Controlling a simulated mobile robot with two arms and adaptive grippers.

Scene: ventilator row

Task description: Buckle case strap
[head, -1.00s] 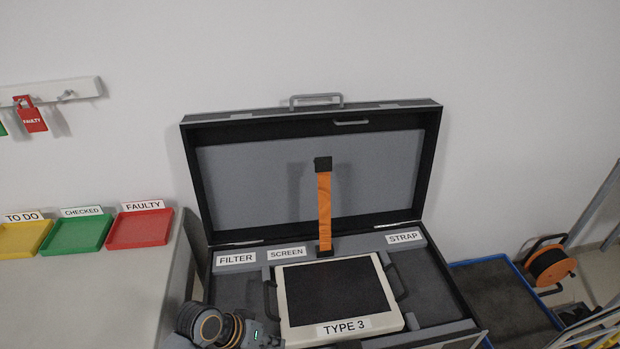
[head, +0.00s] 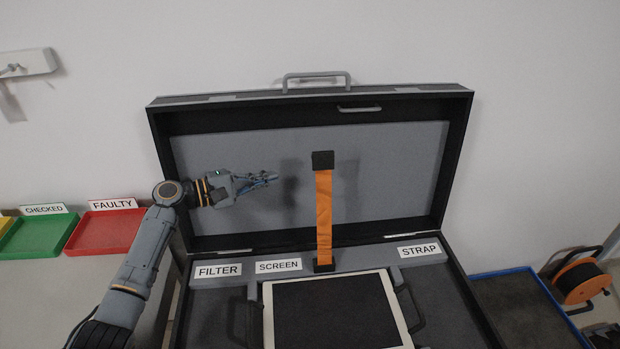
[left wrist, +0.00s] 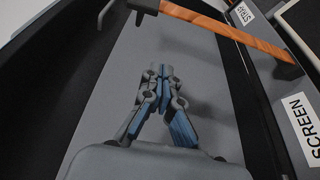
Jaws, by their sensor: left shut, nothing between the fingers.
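The orange strap (head: 324,212) stands upright in the open case (head: 459,165), with a black buckle end (head: 323,161) at its top and a black mount (head: 324,265) at its foot. It also shows in the left wrist view (left wrist: 225,37). My left gripper (head: 274,177) is in front of the lid's grey lining, left of the strap's upper part and apart from it, pointing right. Its fingers (left wrist: 161,72) are together and empty. The ventilator with a dark screen (head: 335,314) lies in the case base. My right gripper is not in view.
Labels FILTER (head: 218,271), SCREEN (head: 278,265) and STRAP (head: 419,250) sit along the case's rear ledge. Green (head: 38,236) and red (head: 103,232) trays stand on the table at left. A blue-edged mat (head: 520,310) and an orange cable reel (head: 582,282) are at right.

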